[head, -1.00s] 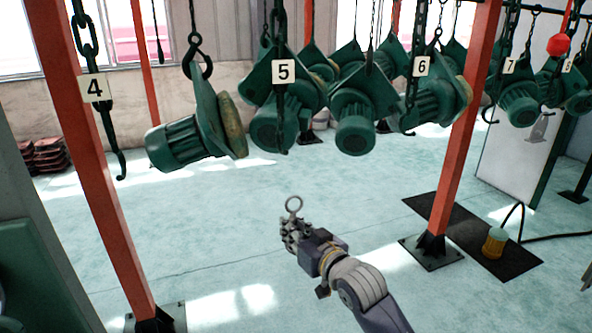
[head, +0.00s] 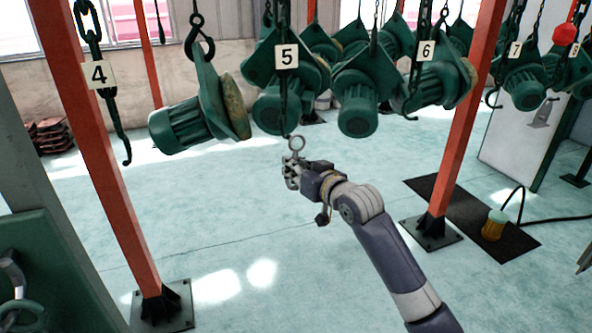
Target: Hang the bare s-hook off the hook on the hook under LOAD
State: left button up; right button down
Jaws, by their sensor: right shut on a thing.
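My right gripper (head: 293,172) is shut on a small grey metal piece, likely the s-hook (head: 297,143). Its round loop stands up above the fingers; the rest is hidden in the grip. The loop is just below the lower end of the chain with tag 5 (head: 287,57) in the picture; I cannot tell whether they touch. A dark open hook (head: 126,152) hangs empty on the chain with tag 4 (head: 99,74). No LOAD label is readable. My left gripper is not in view.
Several green hoist motors (head: 182,127) hang in a row at the back. Red posts stand left (head: 115,190) and right (head: 460,150). Green machinery with a grey metal loop (head: 14,285) is at lower left. The middle floor is clear.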

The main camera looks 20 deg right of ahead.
jog(key=shift+w, duration=0.85)
jog(key=w+f+t+b, duration=0.1)
jog(key=w+f+b, duration=0.1)
jog(key=w+b, duration=0.5)
jog(key=shift+w+a+f+b, duration=0.2)
jog(key=shift+w+b, duration=0.2)
jog(key=shift+b, duration=0.15)
dwell(0.3)
jog(key=shift+w, duration=0.1)
jog(key=shift+f, duration=0.2)
dwell(0.5)
jog(key=shift+f, duration=0.2)
dwell(0.4)
jog(key=c, duration=1.5)
grip_release()
jog(key=shift+c, duration=0.2)
